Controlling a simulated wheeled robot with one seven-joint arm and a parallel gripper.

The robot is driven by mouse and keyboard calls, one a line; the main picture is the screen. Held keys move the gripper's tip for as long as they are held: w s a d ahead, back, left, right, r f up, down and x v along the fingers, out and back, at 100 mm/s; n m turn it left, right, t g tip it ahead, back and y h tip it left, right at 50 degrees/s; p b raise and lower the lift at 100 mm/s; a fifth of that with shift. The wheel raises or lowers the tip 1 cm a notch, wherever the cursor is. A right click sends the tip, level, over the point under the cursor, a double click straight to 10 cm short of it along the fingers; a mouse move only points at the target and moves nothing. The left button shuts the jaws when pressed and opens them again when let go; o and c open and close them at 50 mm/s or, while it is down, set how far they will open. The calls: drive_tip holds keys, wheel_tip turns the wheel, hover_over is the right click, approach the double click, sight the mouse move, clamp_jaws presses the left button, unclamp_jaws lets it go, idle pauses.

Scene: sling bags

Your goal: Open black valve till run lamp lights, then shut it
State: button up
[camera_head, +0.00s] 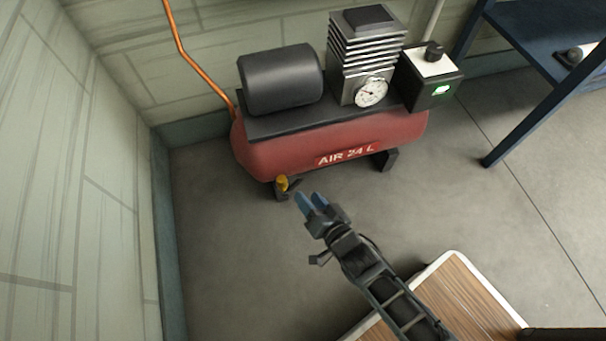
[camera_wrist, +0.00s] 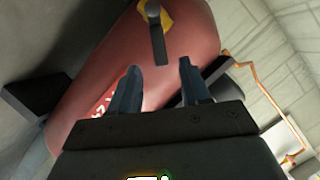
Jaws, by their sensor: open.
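A red air tank (camera_head: 270,152) marked "AIR 24 L" stands on the floor by the wall. At its lower left end is a yellow fitting (camera_head: 282,183) with a dark lever (camera_head: 296,185), which looks like the black valve. In the wrist view the yellow fitting (camera_wrist: 168,14) and dark lever (camera_wrist: 157,38) show above the fingers, the lever pointing down between them. My gripper (camera_head: 308,197) is open and empty, just right of and below the valve. Its fingers (camera_wrist: 157,78) appear apart from the lever. A green lamp (camera_head: 440,90) glows on a black box (camera_head: 418,88).
On the tank are a black motor (camera_head: 280,78), a finned pump head (camera_head: 362,50) and a round gauge (camera_head: 371,92). A copper pipe (camera_head: 190,62) rises along the wall. A wood-topped surface (camera_head: 470,300) lies lower right. A blue shelf (camera_head: 525,40) stands at right.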

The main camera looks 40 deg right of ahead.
sight(298, 184)
drive_tip(key=b+x, duration=0.3)
drive_tip(key=x, duration=0.3)
drive_tip(key=shift+w+d+f, duration=0.15)
drive_tip(key=shift+w+f, duration=0.1)
drive_tip(key=shift+w, duration=0.05)
drive_tip(key=shift+w+f+b, duration=0.1)
drive_tip(key=shift+w+b, duration=0.2)
drive_tip(key=shift+w, duration=0.2)
clamp_jaws()
